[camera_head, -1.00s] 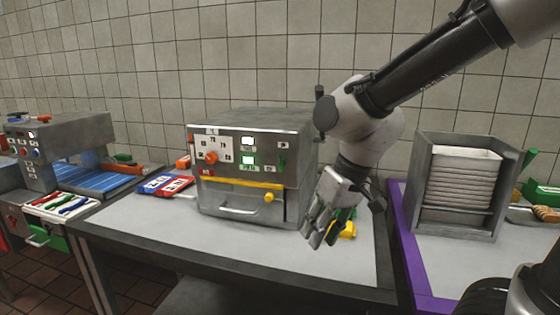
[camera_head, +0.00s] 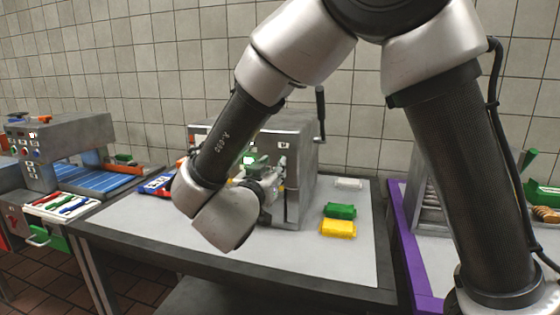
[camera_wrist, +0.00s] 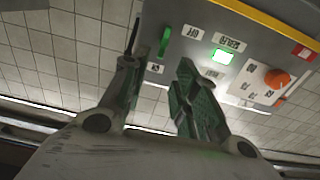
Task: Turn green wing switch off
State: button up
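The green wing switch (camera_wrist: 165,40) is on the grey control panel (camera_wrist: 205,22) of a metal machine (camera_head: 305,170). In the wrist view it stands upright, left of a lit green indicator (camera_wrist: 222,56). My gripper (camera_wrist: 160,58) is open and empty in front of the panel, its two fingers apart on either side of the switch in the picture. I cannot tell whether a finger touches the switch. In the head view my gripper (camera_head: 268,180) is at the machine's front, and my arm and gripper hide most of the panel and the switch.
An orange knob (camera_wrist: 277,78) sits right of the indicator, and a yellow bar (camera_wrist: 265,20) crosses the panel. Green (camera_head: 340,211) and yellow (camera_head: 338,228) blocks lie on the table (camera_head: 300,255) right of the machine. The front of the table is clear.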

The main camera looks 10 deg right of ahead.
jog(key=x, duration=0.7)
jog(key=shift+w, duration=0.2)
grip_shut()
